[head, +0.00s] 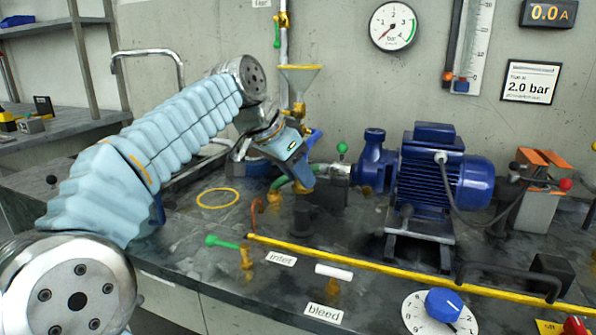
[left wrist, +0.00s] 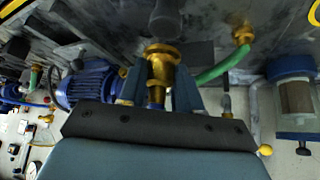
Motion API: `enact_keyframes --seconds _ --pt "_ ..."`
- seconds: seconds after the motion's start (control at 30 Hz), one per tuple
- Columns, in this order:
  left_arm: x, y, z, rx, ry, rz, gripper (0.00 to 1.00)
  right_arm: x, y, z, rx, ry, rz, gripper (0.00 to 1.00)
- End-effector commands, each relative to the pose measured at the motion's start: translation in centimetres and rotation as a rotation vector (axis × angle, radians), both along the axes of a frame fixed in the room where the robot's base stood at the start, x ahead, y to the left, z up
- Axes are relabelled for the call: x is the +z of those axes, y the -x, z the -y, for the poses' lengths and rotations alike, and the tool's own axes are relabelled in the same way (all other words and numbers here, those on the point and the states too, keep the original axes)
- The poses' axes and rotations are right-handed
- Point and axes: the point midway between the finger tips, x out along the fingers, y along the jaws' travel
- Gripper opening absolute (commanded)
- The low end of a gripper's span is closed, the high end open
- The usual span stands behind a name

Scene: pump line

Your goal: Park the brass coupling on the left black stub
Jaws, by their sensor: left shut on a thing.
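My left gripper (head: 302,180) is shut on the brass coupling, above the bench behind the inlet label. In the left wrist view the coupling (left wrist: 160,72) sits between the two fingers of the gripper (left wrist: 158,92), its flanged end pointing away from the palm. In the head view only a little brass (head: 302,187) shows below the fingertips. A dark rounded stub (left wrist: 166,18) lies just beyond the coupling's flange in the wrist view, seemingly apart from it. In the head view a dark block (head: 322,218) stands below the gripper; stub details are hard to tell. My right gripper is not in view.
A green hose (left wrist: 212,74) with a brass end runs close beside the gripper. The blue pump (head: 435,170) stands to the right. A yellow pipe (head: 400,272) crosses the bench front.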

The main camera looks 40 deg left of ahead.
Motion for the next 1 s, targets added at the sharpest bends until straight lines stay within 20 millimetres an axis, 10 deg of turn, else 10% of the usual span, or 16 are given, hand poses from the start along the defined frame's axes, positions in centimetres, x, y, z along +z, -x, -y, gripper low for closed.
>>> enact_keyframes --seconds 1.0 --pt "-2.4 0.1 0.0 0.0 0.0 0.0 0.0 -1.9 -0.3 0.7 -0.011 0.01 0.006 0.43"
